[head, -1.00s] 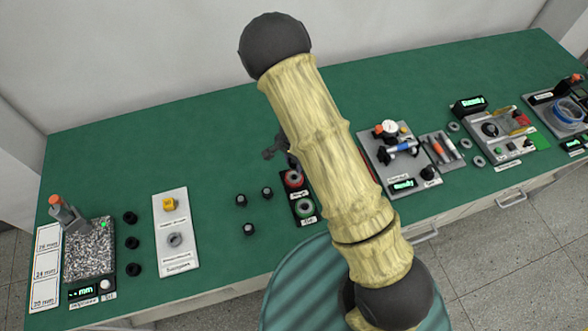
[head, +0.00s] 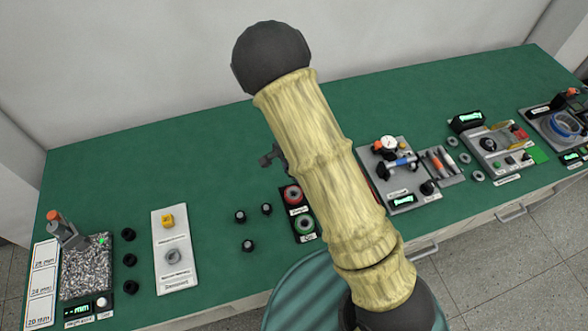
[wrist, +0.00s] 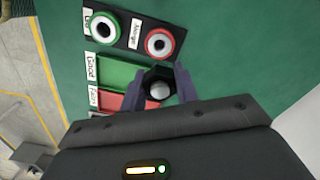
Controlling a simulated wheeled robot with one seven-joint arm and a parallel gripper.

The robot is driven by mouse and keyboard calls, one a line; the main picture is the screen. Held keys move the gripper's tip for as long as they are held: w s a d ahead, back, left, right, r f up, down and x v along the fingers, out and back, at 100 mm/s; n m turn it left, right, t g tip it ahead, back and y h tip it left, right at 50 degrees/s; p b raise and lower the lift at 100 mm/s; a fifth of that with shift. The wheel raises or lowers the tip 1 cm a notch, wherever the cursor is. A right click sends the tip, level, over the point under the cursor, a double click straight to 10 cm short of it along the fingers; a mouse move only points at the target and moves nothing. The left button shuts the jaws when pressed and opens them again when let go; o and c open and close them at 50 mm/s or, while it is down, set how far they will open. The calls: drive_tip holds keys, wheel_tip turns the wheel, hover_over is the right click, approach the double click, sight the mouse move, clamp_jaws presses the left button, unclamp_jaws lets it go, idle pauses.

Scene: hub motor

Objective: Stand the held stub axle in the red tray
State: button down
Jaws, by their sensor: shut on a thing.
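In the wrist view my gripper (wrist: 165,70) is shut on the stub axle (wrist: 159,90), which shows a round grey end and a dark collar between the two fingers. The red tray (wrist: 113,101) lies just left of the fingers, and the gripper and axle overlap its right end in the picture. The axle's lower end and its height above the tray cannot be made out. The green tray (wrist: 120,72), labelled "Good", lies beside the red one. In the head view my arm hides the gripper's jaws, the axle and most of the trays.
A red-ringed part (head: 293,194) and a green-ringed part (head: 304,225) sit on a black holder beside the trays. Several small black parts (head: 247,245) stand on the green bench (head: 110,170). A grey gauge fixture (head: 405,165) stands to the right of my arm.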

drive_tip(key=shift+d+r, duration=0.15)
drive_tip(key=shift+r, duration=0.05)
